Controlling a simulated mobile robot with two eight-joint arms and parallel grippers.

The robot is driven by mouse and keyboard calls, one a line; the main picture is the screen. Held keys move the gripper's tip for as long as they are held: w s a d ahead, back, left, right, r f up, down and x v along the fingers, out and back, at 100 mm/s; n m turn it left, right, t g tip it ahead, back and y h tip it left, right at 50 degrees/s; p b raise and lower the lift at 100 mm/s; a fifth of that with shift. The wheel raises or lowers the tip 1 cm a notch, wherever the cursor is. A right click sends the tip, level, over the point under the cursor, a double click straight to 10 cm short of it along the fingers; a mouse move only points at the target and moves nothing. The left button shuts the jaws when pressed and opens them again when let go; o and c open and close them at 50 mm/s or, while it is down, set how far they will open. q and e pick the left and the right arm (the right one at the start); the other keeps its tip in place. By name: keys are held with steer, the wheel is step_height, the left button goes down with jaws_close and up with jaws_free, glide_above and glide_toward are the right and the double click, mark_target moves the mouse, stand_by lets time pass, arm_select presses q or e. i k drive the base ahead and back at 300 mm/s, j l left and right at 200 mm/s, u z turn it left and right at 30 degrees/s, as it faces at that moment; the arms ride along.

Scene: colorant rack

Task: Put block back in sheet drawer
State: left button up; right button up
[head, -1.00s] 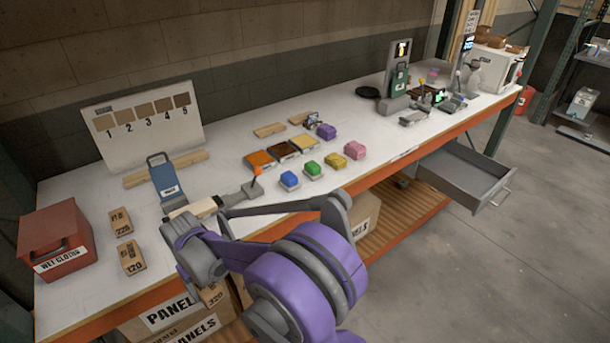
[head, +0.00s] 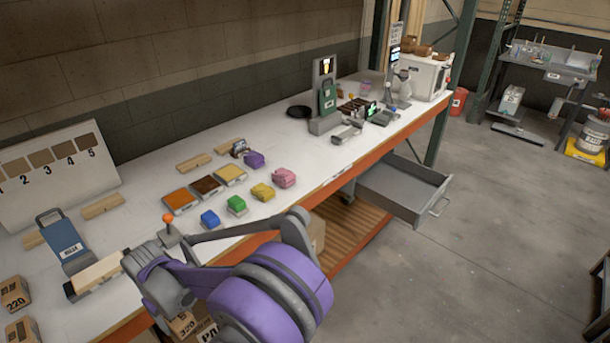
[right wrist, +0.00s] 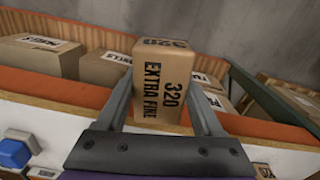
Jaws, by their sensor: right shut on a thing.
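The block is a tan cuboid printed "320 EXTRA FINE". It shows clearly in the right wrist view (right wrist: 162,85); in the head view only part of the block (head: 186,325) shows below my arm. My right gripper (right wrist: 160,108) is shut on it, one finger on each side. In the head view my right gripper (head: 160,292) is at the table's front edge, near the front left, its fingers mostly hidden. The grey sheet drawer (head: 405,187) is pulled out under the table's right part, well to the right of the gripper. Its visible floor looks empty. My left gripper is out of view.
Blue, green, yellow and pink blocks stand near the table's front edge (head: 270,236). A blue-backed stand (head: 62,242) and the 220 block (head: 15,293) are at the left. Cardboard boxes (right wrist: 35,55) sit on the shelf below. The floor beside the drawer is clear.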

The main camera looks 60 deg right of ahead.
mark_target(395, 188)
steer(key=k+l+z, duration=0.2)
steer(key=l, duration=2.15)
steer(key=i+l+z, duration=0.25)
steer(key=l, duration=2.05)
